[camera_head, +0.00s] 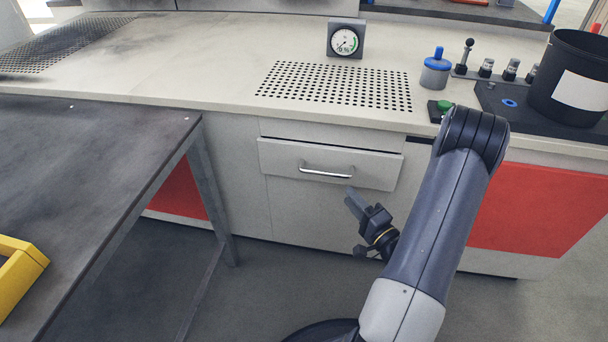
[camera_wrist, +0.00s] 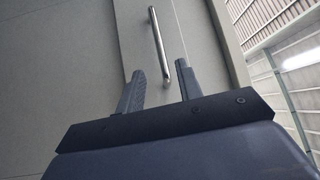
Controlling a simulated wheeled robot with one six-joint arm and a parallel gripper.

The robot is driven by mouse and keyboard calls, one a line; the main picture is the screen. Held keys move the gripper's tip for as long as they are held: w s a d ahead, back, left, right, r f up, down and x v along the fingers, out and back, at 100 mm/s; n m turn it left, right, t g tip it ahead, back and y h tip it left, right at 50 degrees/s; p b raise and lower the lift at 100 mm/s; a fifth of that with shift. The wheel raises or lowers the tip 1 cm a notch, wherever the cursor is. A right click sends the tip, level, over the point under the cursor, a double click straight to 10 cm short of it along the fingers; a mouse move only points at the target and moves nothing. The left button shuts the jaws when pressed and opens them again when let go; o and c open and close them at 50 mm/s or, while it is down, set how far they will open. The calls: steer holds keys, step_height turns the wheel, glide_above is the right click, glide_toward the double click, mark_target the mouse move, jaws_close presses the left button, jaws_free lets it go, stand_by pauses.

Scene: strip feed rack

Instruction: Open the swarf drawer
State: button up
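The swarf drawer (camera_head: 330,164) is a light grey front in the counter below the perforated plate. Its front stands slightly proud of the cabinet, with a dark line along the top edge. It carries a silver bar handle (camera_head: 326,170). My gripper (camera_head: 352,200) is below and to the right of the handle, apart from it. In the wrist view, the two fingers of my gripper (camera_wrist: 159,82) are spread with nothing between them. The handle (camera_wrist: 159,45) shows ahead of the gap between the fingertips.
A dark table (camera_head: 90,150) with a yellow bin (camera_head: 20,275) stands at the left. On the counter (camera_head: 220,60) are a gauge (camera_head: 345,41), a blue-topped bottle (camera_head: 436,72), a green button (camera_head: 444,105) and a black bucket (camera_head: 570,75). Floor before the drawer is clear.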

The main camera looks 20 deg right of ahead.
mark_target(326, 173)
steer(key=x, duration=0.3)
steer(key=b+x, duration=0.1)
steer(key=x, duration=0.7)
steer(key=shift+a+b, duration=0.3)
steer(key=shift+b, duration=0.1)
jaws_close()
